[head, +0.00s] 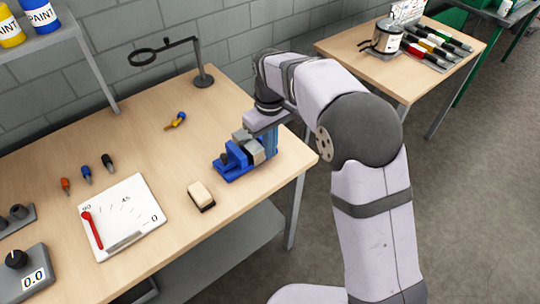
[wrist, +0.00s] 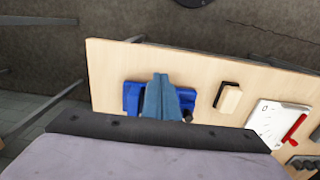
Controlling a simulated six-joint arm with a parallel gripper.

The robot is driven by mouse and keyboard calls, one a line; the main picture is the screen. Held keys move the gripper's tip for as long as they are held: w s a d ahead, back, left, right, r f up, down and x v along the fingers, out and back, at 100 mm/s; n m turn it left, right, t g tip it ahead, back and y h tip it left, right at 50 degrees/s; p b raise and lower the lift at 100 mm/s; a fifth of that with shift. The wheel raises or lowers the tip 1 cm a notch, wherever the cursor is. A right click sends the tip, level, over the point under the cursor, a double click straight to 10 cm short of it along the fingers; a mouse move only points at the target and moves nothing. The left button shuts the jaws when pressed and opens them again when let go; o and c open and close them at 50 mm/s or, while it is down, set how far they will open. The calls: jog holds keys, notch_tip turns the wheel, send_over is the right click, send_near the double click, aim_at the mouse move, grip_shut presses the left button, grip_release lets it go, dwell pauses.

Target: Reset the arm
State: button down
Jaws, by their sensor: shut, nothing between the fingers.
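My gripper (head: 270,152) is over the right end of the wooden workbench (head: 190,120) in the head view, pointing down beside a blue vise (head: 237,168). Its blue-grey fingers are shut with nothing between them. In the wrist view the closed fingers (wrist: 161,82) cover the middle of the blue vise (wrist: 131,96). I cannot tell whether the fingers touch the vise. My arm reaches in from the right of the head view.
A brush-like block (head: 200,194) lies in front of the vise. A white board (head: 122,215) with a red pointer lies further left. A yellow-and-blue tool (head: 176,121) lies behind. A magnifier stand (head: 203,78) stands at the back. A second table (head: 440,80) is at upper right.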

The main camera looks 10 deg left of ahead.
jog(key=shift+r, duration=0.15)
jog(key=s+d+f+m, duration=0.4)
jog(key=s+d+f, duration=0.1)
jog(key=s+f, duration=0.4)
jog(key=s+d+m+g, duration=0.2)
jog(key=s+d, duration=0.9)
jog(key=s, duration=0.2)
jog(key=d+r+m+t, duration=0.2)
jog(key=d+r+m, duration=0.1)
jog(key=d+r, duration=0.1)
jog(key=shift+w+d+r, duration=0.2)
jog(key=shift+w+d, duration=0.2)
jog(key=shift+d, duration=0.3)
